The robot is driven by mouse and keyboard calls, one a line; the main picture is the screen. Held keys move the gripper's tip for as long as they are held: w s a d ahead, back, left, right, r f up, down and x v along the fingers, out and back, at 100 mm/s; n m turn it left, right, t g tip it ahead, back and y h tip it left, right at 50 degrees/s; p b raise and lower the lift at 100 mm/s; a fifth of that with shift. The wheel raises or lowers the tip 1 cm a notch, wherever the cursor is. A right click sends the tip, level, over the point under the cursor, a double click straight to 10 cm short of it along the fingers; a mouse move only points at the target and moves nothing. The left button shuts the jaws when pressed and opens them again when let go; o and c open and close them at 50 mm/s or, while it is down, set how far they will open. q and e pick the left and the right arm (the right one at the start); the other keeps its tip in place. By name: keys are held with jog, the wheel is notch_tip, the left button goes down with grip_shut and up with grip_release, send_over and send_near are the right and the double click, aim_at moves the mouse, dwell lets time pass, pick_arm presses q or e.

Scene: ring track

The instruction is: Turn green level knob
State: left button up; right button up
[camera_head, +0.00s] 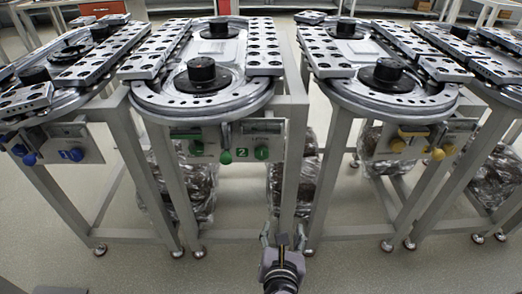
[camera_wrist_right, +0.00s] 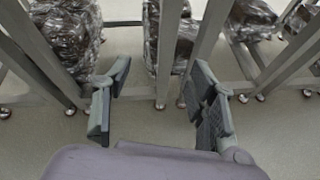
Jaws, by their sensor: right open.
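Two green knobs show on the front panel of the middle-left station in the head view. One green knob (camera_head: 225,157) sits left of a green "2" label (camera_head: 242,154), and the other green knob (camera_head: 261,152) sits right of it. My right gripper (camera_head: 282,240) is low in front of that station, below the knobs and apart from them. In the right wrist view the right gripper (camera_wrist_right: 160,105) is open, with nothing between its fingers. The knobs are not in the wrist view. My left gripper is not in view.
A station with blue knobs (camera_head: 29,159) stands to the left, one with yellow knobs (camera_head: 438,154) to the right. Metal table legs (camera_head: 299,165) stand close to my right gripper. Plastic-wrapped bundles (camera_head: 185,180) are under the tables. The floor in front is clear.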

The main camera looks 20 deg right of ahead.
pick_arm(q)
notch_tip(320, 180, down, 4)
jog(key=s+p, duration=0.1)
pick_arm(e)
jog(key=w+a+r+n+t, duration=0.2)
jog(key=a+r+n+t, duration=0.25)
jog(key=r+n, duration=0.5)
jog(key=n+b, duration=0.2)
jog(key=b, duration=0.1)
send_near(261, 156)
jog(key=shift+t, duration=0.25)
jog(key=x, duration=0.8)
jog(key=shift+w+d+f, duration=0.1)
jog(key=shift+f, duration=0.05)
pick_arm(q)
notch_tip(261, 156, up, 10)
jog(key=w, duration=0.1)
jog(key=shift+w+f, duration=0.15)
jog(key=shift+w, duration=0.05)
pick_arm(e)
jog(key=shift+w+d, duration=0.15)
jog(key=shift+w, duration=0.4)
jog(key=shift+c, duration=0.3)
jog(key=shift+m, duration=0.25)
jog(key=c, duration=1.1)
